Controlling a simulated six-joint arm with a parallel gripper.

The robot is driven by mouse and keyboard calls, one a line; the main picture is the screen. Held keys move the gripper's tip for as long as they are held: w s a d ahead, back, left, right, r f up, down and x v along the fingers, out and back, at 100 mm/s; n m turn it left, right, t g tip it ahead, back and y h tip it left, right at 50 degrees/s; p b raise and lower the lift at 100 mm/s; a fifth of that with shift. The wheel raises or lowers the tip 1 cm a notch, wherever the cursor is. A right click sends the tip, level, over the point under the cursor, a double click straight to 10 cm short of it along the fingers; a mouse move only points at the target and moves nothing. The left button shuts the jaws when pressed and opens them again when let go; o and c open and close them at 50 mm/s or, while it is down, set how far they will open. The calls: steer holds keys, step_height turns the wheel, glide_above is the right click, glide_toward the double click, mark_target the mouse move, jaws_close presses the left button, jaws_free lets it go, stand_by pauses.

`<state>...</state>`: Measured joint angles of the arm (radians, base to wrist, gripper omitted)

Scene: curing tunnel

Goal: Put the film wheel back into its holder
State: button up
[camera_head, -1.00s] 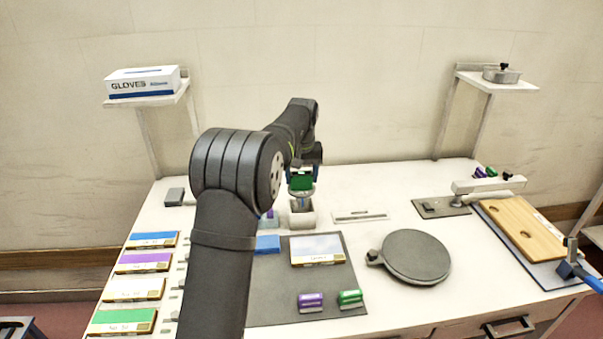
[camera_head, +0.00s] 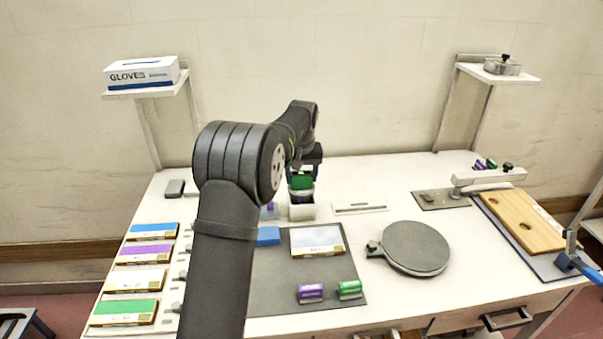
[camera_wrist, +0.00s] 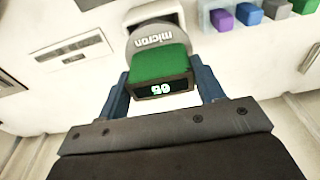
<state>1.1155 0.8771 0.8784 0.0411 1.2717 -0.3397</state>
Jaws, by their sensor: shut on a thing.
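The film wheel (camera_wrist: 160,62) has a green body, a dark end face with a light number and a grey rounded part lettered "micron". My gripper (camera_wrist: 162,82) is shut on its green body, a blue finger on each side. In the head view the wheel (camera_head: 302,182) is upright in my gripper (camera_head: 302,175), directly above or just entering the white holder (camera_head: 302,213). In the wrist view the holder (camera_wrist: 153,12) shows behind the grey part. I cannot tell whether the wheel touches it.
Small coloured blocks in a clear rack (camera_wrist: 250,14) stand close beside the holder. A white slotted plate (camera_head: 360,209) lies to its right. A dark mat (camera_head: 275,290) with a panel and stamps lies in front. A round grey plate (camera_head: 415,248) is further right.

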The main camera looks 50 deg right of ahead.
steer(key=shift+f, duration=1.3)
steer(key=o, duration=1.5)
steer(key=shift+f, duration=0.1)
steer(key=shift+c, duration=0.2)
steer(key=shift+r, duration=3.55)
steer(key=shift+f, duration=3.55)
